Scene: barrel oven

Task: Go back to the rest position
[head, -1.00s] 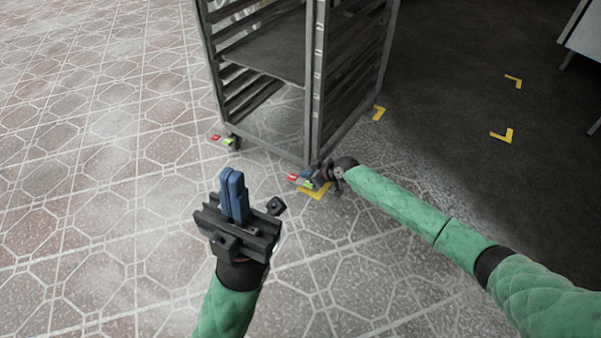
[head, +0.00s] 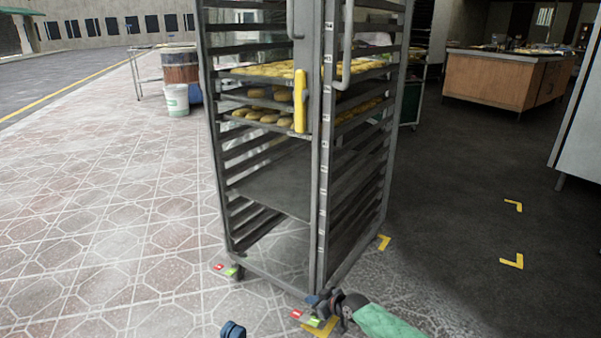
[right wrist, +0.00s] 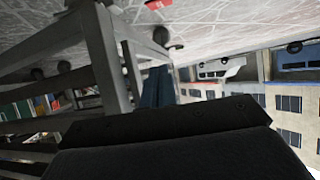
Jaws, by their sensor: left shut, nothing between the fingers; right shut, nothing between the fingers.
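My left gripper (head: 232,330) shows only its blue fingertips at the bottom edge of the head view, in front of the metal rack (head: 321,180) and apart from it. The fingers are together and empty. My right gripper (head: 320,303) is low beside the rack's near bottom corner, with the green-sleeved arm behind it. Its blue fingers also show in the right wrist view (right wrist: 157,88), closed together and empty, close to the rack's grey frame (right wrist: 104,60). I cannot tell whether they touch it. Most of my left arm is out of view.
The rack stands on casters and holds trays of yellowish dough pieces (head: 262,116); a yellow handle (head: 300,102) is on its front. Tiled floor (head: 100,220) is open to the left. A white cabinet (head: 580,130) and a wooden counter (head: 505,78) stand to the right.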

